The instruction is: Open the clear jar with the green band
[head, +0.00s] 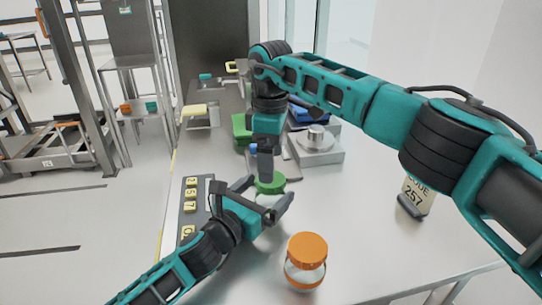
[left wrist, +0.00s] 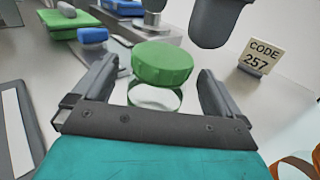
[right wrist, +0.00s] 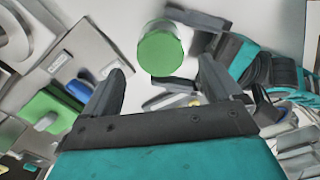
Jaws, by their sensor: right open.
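The clear jar with a green lid and green band (head: 270,184) stands upright on the table. Its lid (left wrist: 162,62) and clear body show in the left wrist view. My left gripper (head: 264,198) is low at the jar, its fingers on either side with gaps visible, so it is open. My right gripper (head: 267,168) points down from above, just over the lid, and is open. In the right wrist view the green lid (right wrist: 160,52) lies beyond and between the right fingertips. Whether any finger touches the jar I cannot tell.
A jar with an orange lid (head: 307,250) stands nearer, right of my left gripper. A number panel (head: 191,208) lies to the left. A card reading CODE 257 (head: 420,194) stands at right. A scale-like device (head: 316,150) and a green block (head: 241,128) are behind the jar.

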